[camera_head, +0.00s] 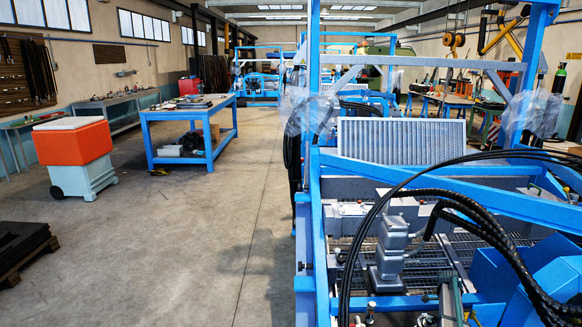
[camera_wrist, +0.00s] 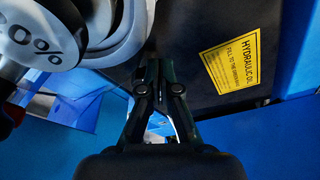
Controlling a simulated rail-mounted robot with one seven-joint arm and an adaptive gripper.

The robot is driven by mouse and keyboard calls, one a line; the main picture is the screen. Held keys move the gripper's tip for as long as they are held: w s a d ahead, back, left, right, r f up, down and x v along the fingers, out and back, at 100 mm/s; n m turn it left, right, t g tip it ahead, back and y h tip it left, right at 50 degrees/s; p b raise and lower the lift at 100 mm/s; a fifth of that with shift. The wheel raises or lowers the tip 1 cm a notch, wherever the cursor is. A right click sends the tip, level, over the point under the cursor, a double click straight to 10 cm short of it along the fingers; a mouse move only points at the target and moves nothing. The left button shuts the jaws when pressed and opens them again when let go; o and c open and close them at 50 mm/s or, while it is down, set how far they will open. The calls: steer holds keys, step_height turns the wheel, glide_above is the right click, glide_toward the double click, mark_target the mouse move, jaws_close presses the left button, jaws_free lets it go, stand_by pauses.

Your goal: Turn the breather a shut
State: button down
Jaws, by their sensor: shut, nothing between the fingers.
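In the wrist view my gripper (camera_wrist: 157,72) is shut and empty, with its dark fingers pointing up the picture. The fingertips are close in the picture to a dark tank (camera_wrist: 190,35) with a yellow hydraulic oil label (camera_wrist: 230,58) that mentions the breather. I cannot tell whether they touch it. A round metal face marked "0%" (camera_wrist: 30,38) is at the upper left, beside pale curved parts (camera_wrist: 115,30). Nothing in view is clearly marked as breather a, and I cannot tell which part it is. In the head view I cannot make out my gripper surely.
In the head view a blue machine frame (camera_head: 309,180) fills the right side, with black hoses (camera_head: 470,212) arching across it. A blue workbench (camera_head: 185,115) and an orange-topped bin (camera_head: 73,140) stand at the left. The concrete floor (camera_head: 190,230) between is clear.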

steer(key=v, duration=0.3)
steer(key=d+v, duration=0.1)
steer(key=v, duration=0.1)
steer(key=shift+s+r+p, duration=0.25)
steer(key=shift+r+p, duration=0.1)
steer(key=shift+p, duration=0.05)
steer(key=shift+a, duration=0.1)
steer(key=shift+s+a+f+p, duration=0.2)
steer(key=shift+s+f+p, duration=0.3)
steer(key=shift+f, duration=0.5)
steer(key=shift+s+a+f+p, duration=0.2)
steer(key=shift+s+f+p, duration=0.25)
steer(key=shift+f, duration=0.6)
steer(key=shift+s+a+f+p, duration=0.2)
steer(key=shift+s+f+p, duration=0.3)
steer(key=shift+f, duration=0.5)
steer(key=shift+d, duration=0.15)
